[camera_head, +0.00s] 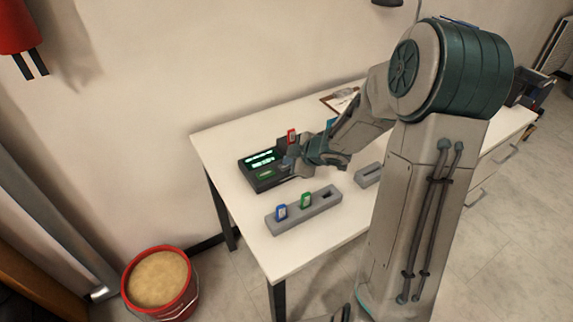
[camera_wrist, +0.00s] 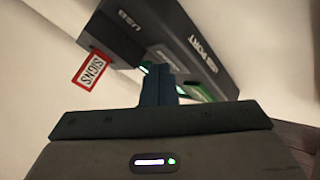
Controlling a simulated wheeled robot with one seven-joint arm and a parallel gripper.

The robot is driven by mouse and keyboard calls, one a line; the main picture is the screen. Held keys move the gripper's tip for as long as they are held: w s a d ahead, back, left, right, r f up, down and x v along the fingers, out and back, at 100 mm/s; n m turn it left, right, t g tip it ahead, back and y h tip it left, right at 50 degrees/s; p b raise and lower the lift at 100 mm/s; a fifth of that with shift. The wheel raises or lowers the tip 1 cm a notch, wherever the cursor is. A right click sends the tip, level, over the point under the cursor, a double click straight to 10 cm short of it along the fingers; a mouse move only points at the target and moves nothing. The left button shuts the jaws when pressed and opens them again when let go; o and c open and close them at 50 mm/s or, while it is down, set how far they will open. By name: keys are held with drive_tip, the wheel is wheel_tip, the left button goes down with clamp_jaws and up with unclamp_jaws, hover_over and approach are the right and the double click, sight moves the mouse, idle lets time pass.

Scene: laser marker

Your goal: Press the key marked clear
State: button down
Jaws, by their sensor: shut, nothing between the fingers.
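The dark marker unit (camera_head: 248,178) stands on the white table, with a lit green display (camera_head: 260,159) and a green-lit patch (camera_head: 266,175) below it. No key marked clear can be read in either view. My gripper (camera_head: 289,161) is shut and empty at the unit's right side, close above it; contact cannot be told. In the wrist view my shut fingers (camera_wrist: 158,84) point at the unit's dark housing (camera_wrist: 185,28), lettered "USB PORT", and cover part of its lit face.
A grey holder (camera_head: 322,207) with a blue tag (camera_head: 281,213) and a green tag (camera_head: 306,201) stands in front. A smaller grey block (camera_head: 367,176) is right of it. A clipboard (camera_head: 342,98) lies behind. A red bucket (camera_head: 159,280) is on the floor.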

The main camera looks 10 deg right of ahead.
drive_tip(key=shift+r, duration=0.1)
drive_tip(key=shift+r+p, duration=0.7)
drive_tip(key=shift+p, duration=0.25)
wheel_tip(320, 180, up, 5)
drive_tip(key=p, duration=0.5)
drive_tip(key=shift+r+p, duration=0.1)
drive_tip(key=shift+p, duration=0.2)
